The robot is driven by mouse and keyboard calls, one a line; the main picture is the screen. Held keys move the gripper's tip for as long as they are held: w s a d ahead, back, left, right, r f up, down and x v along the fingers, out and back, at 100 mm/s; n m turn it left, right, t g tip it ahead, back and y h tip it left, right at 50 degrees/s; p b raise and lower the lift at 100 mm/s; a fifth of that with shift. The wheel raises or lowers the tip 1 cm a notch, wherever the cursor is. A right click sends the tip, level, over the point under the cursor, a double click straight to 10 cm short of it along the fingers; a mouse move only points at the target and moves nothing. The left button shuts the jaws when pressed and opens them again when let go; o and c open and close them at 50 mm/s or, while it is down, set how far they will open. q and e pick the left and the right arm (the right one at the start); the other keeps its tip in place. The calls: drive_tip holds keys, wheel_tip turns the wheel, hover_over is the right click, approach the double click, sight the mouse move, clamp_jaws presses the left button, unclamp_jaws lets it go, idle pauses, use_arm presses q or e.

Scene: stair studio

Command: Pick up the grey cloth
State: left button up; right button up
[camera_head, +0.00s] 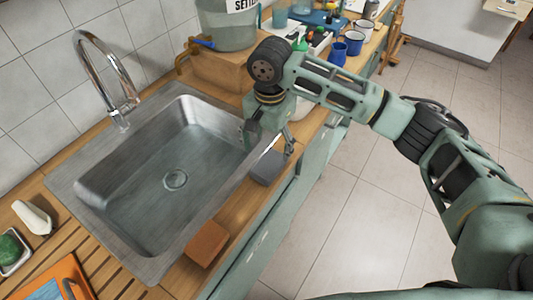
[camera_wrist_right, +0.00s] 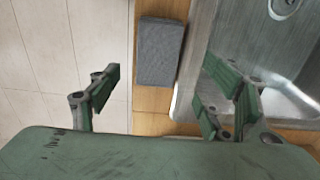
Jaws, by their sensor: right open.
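The grey cloth (camera_head: 267,168) lies folded flat on the wooden counter strip, between the sink and the counter's front edge. In the right wrist view the grey cloth (camera_wrist_right: 160,51) is a dark grey rectangle ahead of the fingers. My right gripper (camera_head: 270,141) is above the counter by the sink's right end, over or near the cloth, pointing down. In the wrist view its fingers (camera_wrist_right: 160,92) are spread wide with nothing between them. The cloth is apart from both fingers in that view. My left gripper is not in view.
The steel sink (camera_head: 62,187) with its tap (camera_head: 107,75) fills the left. A reddish-brown block (camera_head: 207,243) lies on the front strip. A bucket (camera_head: 228,27) on a wooden stand and blue mugs (camera_head: 338,53) stand further back. Tiled floor lies beyond the counter edge.

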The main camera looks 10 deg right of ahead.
sight(270, 163)
drive_tip(key=f, duration=0.2)
drive_tip(key=s+f+p, duration=0.1)
drive_tip(key=f, duration=0.1)
drive_tip(key=shift+w+f+p, duration=0.25)
drive_tip(key=shift+f+p, duration=0.05)
drive_tip(key=shift+f, duration=1)
drive_tip(key=c, duration=0.9)
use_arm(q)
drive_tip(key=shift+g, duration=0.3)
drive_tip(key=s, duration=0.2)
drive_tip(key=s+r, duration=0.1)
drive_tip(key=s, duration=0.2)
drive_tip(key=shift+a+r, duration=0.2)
use_arm(e)
drive_tip(key=shift+c, duration=0.9)
